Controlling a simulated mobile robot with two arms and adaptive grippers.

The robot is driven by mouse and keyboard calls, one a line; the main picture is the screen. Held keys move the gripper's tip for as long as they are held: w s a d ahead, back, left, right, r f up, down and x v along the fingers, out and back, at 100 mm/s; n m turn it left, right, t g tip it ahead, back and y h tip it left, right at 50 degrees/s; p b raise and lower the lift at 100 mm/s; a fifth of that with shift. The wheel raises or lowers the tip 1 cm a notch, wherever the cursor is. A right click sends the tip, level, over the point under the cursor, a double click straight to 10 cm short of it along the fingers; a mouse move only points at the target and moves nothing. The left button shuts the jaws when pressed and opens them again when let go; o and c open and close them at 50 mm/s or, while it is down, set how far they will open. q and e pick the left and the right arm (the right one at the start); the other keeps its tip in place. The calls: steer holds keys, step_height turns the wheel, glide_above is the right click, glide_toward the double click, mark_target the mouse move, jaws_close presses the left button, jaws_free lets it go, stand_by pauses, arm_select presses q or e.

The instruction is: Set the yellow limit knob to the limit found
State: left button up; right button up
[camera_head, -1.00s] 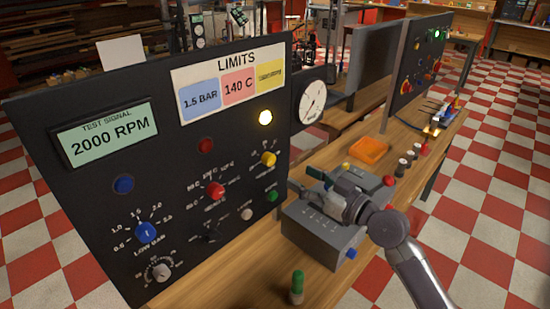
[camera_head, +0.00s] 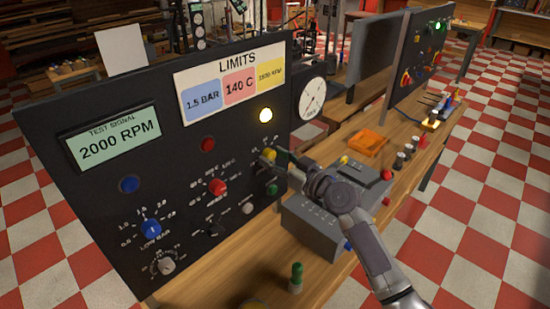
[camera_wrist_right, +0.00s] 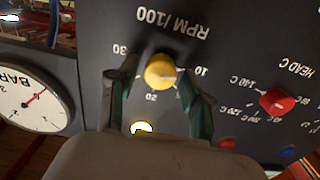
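The yellow limit knob (camera_head: 269,155) sits on the right side of the dark panel (camera_head: 60,240). In the right wrist view the knob (camera_wrist_right: 160,71) is under upside-down "RPM/100" lettering, with 10, 20 and 30 around it; its pale mark seems to point toward the 10 side. My right gripper (camera_wrist_right: 158,80) is open, one finger on each side of the knob, with gaps visible. In the head view the right gripper (camera_head: 282,160) reaches the panel at the knob. The yellow limit card (camera_head: 270,74) shows an RPM figure too small to read surely. My left gripper is not in view.
The test signal display (camera_head: 115,138) reads 2000 RPM. A lit lamp (camera_head: 265,115) is above the yellow knob. The red knob (camera_head: 217,187) and blue knob (camera_head: 151,228) are further left. A grey box (camera_head: 315,228), a green-topped peg (camera_head: 296,276) and an orange tray (camera_head: 368,143) are on the bench.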

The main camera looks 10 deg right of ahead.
jaws_close()
steer(key=m, duration=0.4)
steer(key=shift+b, duration=0.3)
steer(key=m, duration=0.3)
steer(key=shift+m, duration=0.3)
steer(key=m+p, duration=0.1)
steer(key=m, duration=0.4)
steer(key=shift+p, duration=0.3)
steer(key=m+p, duration=0.1)
steer(key=m, duration=0.3)
steer(key=shift+m, duration=0.4)
steer(key=shift+d+m+p, duration=0.1)
steer(key=shift+m+p, duration=0.55)
steer(key=shift+m, duration=0.45)
steer(key=shift+f, duration=0.1)
